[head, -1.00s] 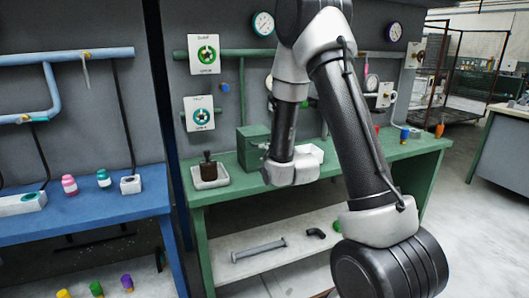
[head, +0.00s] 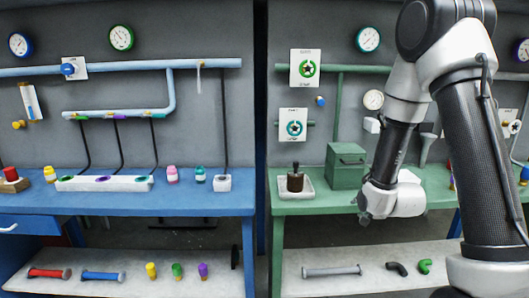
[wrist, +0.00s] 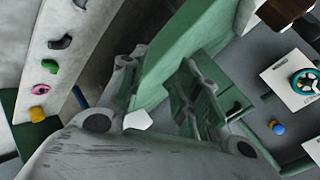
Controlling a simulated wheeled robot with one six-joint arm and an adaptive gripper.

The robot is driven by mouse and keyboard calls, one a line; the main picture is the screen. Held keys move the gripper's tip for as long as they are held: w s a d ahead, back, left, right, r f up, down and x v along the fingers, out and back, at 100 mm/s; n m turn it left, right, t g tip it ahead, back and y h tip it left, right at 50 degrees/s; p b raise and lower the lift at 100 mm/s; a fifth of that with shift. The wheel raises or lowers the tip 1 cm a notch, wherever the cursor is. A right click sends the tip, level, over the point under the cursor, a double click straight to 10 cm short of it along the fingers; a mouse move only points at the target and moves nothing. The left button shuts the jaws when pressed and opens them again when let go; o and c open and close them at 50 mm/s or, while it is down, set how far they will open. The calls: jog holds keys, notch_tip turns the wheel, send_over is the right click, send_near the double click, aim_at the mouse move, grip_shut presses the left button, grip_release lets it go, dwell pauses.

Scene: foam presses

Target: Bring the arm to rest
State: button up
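My gripper (head: 364,212) hangs at the end of my bent arm, in front of the green bench (head: 330,203) and just right of the green box (head: 347,165) in the head view. Its fingers are too small there to read. In the wrist view my gripper (wrist: 157,72) shows two fingers spread apart with nothing held between them. Behind them is a green surface.
A tray (head: 306,193) holds a brown handled piece (head: 295,179) left of the box. Left stands a blue bench (head: 120,201) with several coloured bottles. Lower shelves hold a grey bar (head: 332,271) and pipe bends. Wall pipes and gauges are behind.

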jog(key=s+r+n+g, duration=0.2)
jog(key=s+n+g, duration=0.65)
jog(key=s, duration=0.75)
jog(key=s+r+n+t, duration=0.1)
jog(key=s+r+n, duration=0.1)
jog(key=s+r, duration=0.5)
jog(key=s+r+n+t, duration=0.1)
jog(key=s+r+n, duration=0.1)
jog(key=s+r, duration=0.6)
notch_tip(320, 180, up, 5)
jog(key=shift+s+d+f, duration=0.1)
jog(key=shift+s+d, duration=0.2)
jog(key=shift+d, duration=0.05)
jog(key=shift+n, duration=0.25)
